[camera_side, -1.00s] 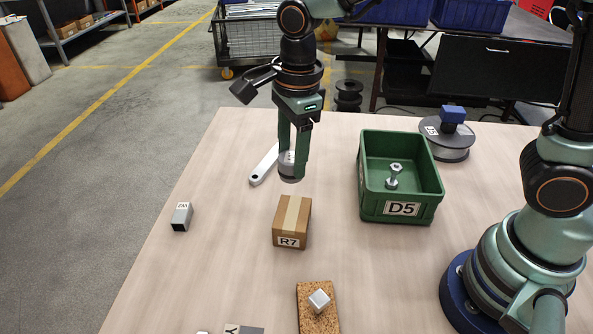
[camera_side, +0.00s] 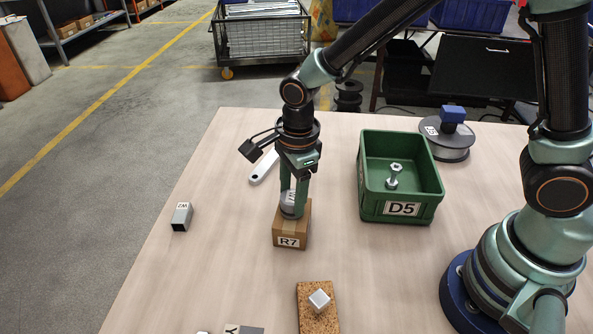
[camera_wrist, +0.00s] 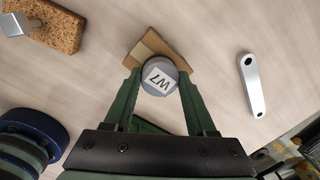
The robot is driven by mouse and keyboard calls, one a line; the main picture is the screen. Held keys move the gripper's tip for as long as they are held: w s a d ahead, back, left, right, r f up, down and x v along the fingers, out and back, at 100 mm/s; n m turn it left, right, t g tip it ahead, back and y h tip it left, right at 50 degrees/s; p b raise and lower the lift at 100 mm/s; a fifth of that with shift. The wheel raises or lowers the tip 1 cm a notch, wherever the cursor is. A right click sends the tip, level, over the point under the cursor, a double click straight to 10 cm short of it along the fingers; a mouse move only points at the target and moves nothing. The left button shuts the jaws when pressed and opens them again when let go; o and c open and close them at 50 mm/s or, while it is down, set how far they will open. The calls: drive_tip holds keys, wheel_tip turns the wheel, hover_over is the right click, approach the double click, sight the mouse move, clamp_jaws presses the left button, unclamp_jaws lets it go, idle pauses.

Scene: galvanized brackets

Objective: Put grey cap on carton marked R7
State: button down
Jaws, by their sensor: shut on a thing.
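The grey cap (camera_side: 291,205) is round and bears a label reading W7 in the wrist view (camera_wrist: 158,80). My gripper (camera_side: 294,200) is shut on it, one finger on each side. The carton marked R7 (camera_side: 291,237) is a small brown box with a tape strip, on the table directly below the cap. In the wrist view the carton (camera_wrist: 148,45) shows behind the cap. The cap is at the carton's top; whether it touches is hard to tell. My fingers and the cap hide much of the carton's top.
A green bin marked D5 (camera_side: 400,208) holding a bolt stands to the right. A cork block (camera_side: 318,318) with a metal cube is in front. A grey square tube (camera_side: 181,217) lies left, a silver wrench-like bar (camera_side: 263,168) behind. A spool (camera_side: 447,140) with a blue block is back right.

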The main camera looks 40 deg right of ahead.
drive_tip(key=shift+f, duration=0.1)
drive_tip(key=shift+c, duration=1.1)
unclamp_jaws()
wheel_tip(320, 180, up, 12)
drive_tip(key=f, duration=0.1)
drive_tip(key=s+d+r+n+t, duration=0.2)
drive_tip(key=s+d+r+n, duration=0.1)
drive_tip(key=d+n, duration=0.5)
drive_tip(key=s+d+r+n+t, duration=0.2)
drive_tip(key=d+n, duration=0.6)
drive_tip(key=n, duration=0.4)
drive_tip(key=shift+s+d+r+t, duration=0.15)
drive_tip(key=shift+s+r+t, duration=0.3)
drive_tip(key=shift+s, duration=0.4)
